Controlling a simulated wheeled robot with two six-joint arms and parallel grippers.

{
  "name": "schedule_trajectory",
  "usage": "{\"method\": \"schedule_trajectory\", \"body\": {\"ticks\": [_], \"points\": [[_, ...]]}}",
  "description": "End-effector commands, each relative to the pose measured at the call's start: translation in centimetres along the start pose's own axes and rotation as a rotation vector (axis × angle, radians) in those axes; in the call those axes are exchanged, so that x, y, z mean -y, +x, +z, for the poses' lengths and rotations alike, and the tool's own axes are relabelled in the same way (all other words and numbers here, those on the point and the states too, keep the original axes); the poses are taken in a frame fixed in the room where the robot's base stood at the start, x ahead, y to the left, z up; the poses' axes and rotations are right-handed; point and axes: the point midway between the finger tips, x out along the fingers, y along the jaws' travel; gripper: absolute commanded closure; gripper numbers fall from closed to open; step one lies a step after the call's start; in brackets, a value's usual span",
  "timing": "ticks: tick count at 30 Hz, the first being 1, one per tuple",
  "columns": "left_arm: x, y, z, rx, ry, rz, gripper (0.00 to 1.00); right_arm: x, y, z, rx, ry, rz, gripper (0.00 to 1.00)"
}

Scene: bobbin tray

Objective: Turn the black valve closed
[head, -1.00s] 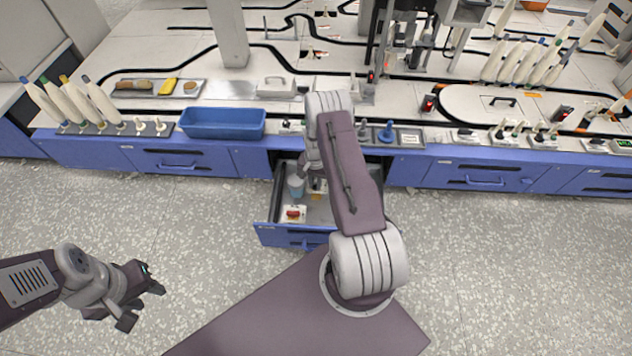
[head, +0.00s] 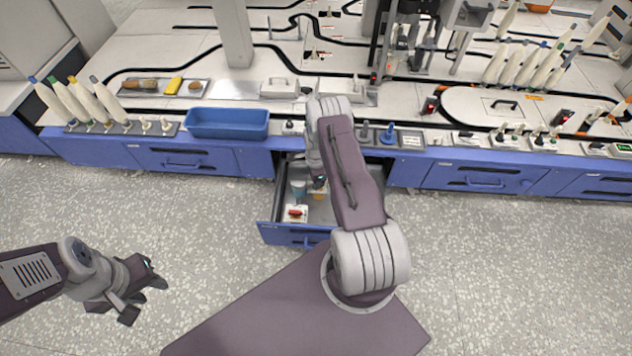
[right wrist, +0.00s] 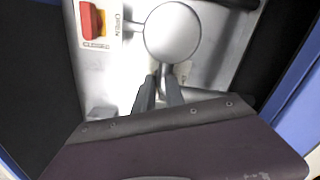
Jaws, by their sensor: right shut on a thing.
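The open drawer (head: 268,215) holds a small valve block with an orange-yellow part (head: 318,196), taken as the black valve; its dark handle is mostly hidden by my gripper. My right gripper (head: 318,181) reaches down into the drawer there. In the right wrist view its fingers (right wrist: 160,92) are close together on a narrow piece, whose shape is mostly hidden. A grey round-topped piece (right wrist: 172,32) lies just beyond the fingertips, beside an OPEN label. My left gripper (head: 142,298) is open and empty above the floor, far from the drawer.
A red valve (head: 295,212) on a white plate sits at the drawer's front, also in the right wrist view (right wrist: 92,20). The drawer walls are close around my right gripper. A blue bin (head: 227,123) stands on the counter.

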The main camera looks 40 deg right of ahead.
Motion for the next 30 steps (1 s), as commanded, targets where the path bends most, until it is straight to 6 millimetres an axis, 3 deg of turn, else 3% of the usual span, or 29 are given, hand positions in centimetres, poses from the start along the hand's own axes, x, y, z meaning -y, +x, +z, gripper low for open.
{"method": "schedule_trajectory", "body": {"ticks": [15, 30], "points": [[0.0, -0.16, -0.02, 0.0, 0.0, 0.0, 0.64, 0.45, -0.01, -0.06, 0.0, 0.327, -0.002, 1.0], [0.0, -0.17, -0.02, 0.0, 0.0, 0.0, 0.64, 0.51, -0.02, -0.09, 0.0, 0.394, -0.002, 1.0]]}}
